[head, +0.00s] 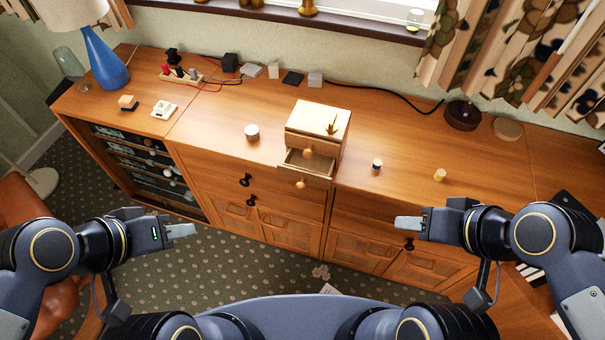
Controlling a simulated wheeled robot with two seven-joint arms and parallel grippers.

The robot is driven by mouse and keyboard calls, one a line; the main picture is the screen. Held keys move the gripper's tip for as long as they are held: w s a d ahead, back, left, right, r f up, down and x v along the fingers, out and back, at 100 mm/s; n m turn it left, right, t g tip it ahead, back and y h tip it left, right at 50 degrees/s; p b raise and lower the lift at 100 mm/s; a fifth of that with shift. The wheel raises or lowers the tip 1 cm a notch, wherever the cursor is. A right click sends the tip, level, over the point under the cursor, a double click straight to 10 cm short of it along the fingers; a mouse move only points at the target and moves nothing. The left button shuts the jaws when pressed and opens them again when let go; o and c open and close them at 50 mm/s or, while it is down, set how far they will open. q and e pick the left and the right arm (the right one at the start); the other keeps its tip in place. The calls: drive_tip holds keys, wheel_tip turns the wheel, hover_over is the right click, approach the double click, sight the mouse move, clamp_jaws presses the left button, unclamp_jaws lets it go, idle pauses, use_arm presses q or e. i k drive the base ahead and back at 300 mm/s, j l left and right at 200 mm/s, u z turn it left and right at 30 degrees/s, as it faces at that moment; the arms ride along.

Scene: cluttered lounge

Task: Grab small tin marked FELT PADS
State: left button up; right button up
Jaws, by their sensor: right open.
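No label reading FELT PADS can be made out at this size. A small round pale tin-like container (252,133) stands on the wooden sideboard (225,110), left of a small drawer chest (318,120). A small dark-and-cream cylinder (376,166) and a small yellowish cylinder (440,175) stand to the right of the chest. My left gripper (181,230) is over the carpet in front of the sideboard, away from these objects; its jaw gap cannot be made out. My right gripper (408,223) is open and appears empty, near the sideboard's front.
The chest's lower drawer (307,166) is pulled out. A blue lamp (103,60), a power strip (182,76) and small blocks stand at the back left. A black cable runs along the wall. A dark round bowl (462,115) stands back right. The sideboard's front right is mostly clear.

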sight(252, 134)
drive_tip(key=i+j+u, duration=0.15)
drive_tip(key=j, duration=0.3)
drive_tip(key=i+j+u, duration=0.1)
drive_tip(key=i+j, duration=0.25)
drive_tip(key=i+j+u, duration=0.15)
drive_tip(key=i+j, duration=0.15)
drive_tip(key=j, duration=0.15)
